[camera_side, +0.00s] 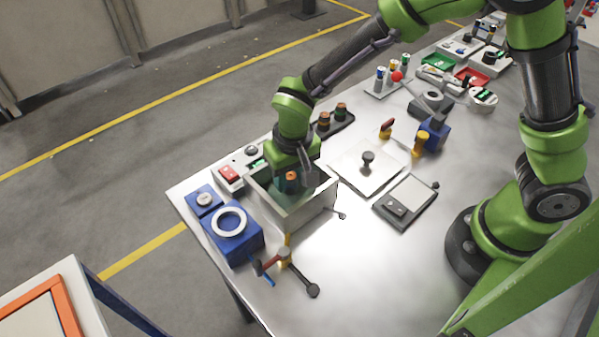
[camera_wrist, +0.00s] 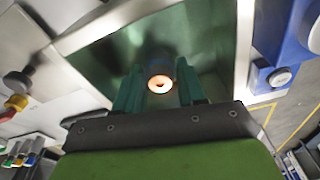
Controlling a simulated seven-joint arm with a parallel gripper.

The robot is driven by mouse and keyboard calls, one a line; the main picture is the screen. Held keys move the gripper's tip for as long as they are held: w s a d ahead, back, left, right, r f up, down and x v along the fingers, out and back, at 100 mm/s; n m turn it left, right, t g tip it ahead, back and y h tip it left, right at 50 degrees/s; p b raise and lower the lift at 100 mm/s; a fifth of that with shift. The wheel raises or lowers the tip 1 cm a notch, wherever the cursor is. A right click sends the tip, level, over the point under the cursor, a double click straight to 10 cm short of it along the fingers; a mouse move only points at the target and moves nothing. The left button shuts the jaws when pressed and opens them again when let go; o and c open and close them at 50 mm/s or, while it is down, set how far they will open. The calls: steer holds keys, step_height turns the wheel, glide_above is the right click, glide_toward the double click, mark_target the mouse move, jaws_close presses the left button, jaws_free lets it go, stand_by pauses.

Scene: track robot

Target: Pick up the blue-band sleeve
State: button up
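My gripper (camera_side: 290,178) points down inside an open grey box (camera_side: 312,212). In the wrist view its two teal fingers (camera_wrist: 160,92) stand on either side of a sleeve with a copper-orange end (camera_wrist: 160,84). The sleeve's orange part (camera_side: 291,175) also shows between the fingers in the side view. A dark bluish area shows around it, but I cannot make out a clear band. The gaps beside the sleeve look very narrow, so I cannot tell whether the fingers touch it. Its lower part is hidden.
Box walls surround my gripper closely; the rim (camera_wrist: 120,20) shows in the wrist view. A blue block with a white ring (camera_side: 229,222) stands left of the box. A dark rack with brown-topped pieces (camera_side: 332,118) is behind. A plate with a knob (camera_side: 367,160) lies to the right.

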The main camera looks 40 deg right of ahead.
jaws_close()
steer(key=shift+r, duration=0.1)
